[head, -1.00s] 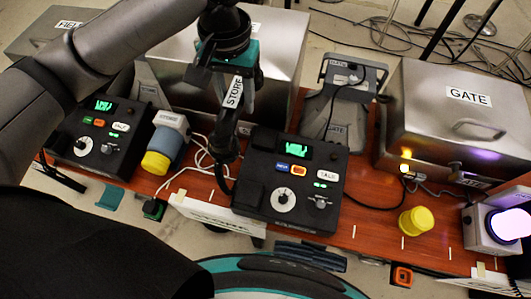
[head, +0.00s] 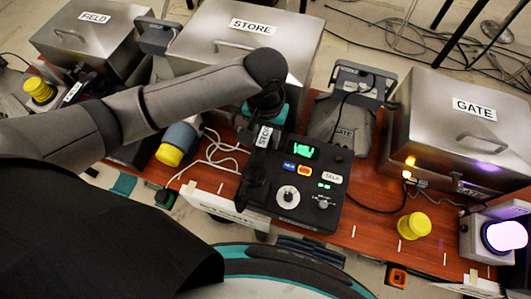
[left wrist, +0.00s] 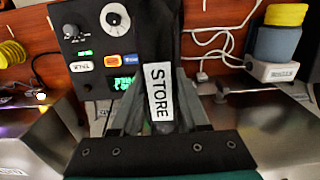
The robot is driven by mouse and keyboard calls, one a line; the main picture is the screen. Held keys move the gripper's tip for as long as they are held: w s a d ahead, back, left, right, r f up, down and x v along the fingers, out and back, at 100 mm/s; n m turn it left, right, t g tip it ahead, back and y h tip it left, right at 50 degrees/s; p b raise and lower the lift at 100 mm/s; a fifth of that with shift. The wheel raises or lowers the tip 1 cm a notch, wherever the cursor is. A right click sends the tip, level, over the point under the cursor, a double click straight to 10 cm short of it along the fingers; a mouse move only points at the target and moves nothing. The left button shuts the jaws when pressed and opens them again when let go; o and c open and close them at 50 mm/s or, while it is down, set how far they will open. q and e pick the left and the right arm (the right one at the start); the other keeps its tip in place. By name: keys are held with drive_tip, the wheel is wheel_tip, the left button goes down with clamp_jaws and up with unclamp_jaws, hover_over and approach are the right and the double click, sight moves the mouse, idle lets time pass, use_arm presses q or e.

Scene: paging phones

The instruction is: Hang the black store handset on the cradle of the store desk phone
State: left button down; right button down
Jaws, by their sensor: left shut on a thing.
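The black store handset (head: 256,170) with a white STORE label lies along the left side of the black desk phone (head: 325,186), which has a lit green screen. My left gripper (head: 266,118) is shut on the handset's far end, beside the label. In the left wrist view the handset (left wrist: 159,45) points away from the gripper (left wrist: 160,112), over the phone's edge (left wrist: 85,20). The handset and gripper hide the phone's cradle side, so I cannot tell whether the handset touches the cradle. My right gripper is not in view.
A steel STORE box (head: 215,50) stands behind, and a GATE box (head: 450,130) at right. White cable (head: 215,155) lies left.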

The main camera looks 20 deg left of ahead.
sight(265, 134)
use_arm(q)
wheel_tip(265, 134, down, 8)
drive_tip(key=shift+r+b, duration=0.2)
drive_tip(key=shift+b, duration=0.6)
drive_tip(key=shift+f, duration=0.1)
drive_tip(key=shift+f, duration=0.2)
drive_tip(key=shift+c, duration=2)
unclamp_jaws()
drive_tip(key=shift+r, duration=0.15)
wheel_tip(265, 134, up, 12)
drive_tip(key=p, duration=0.3)
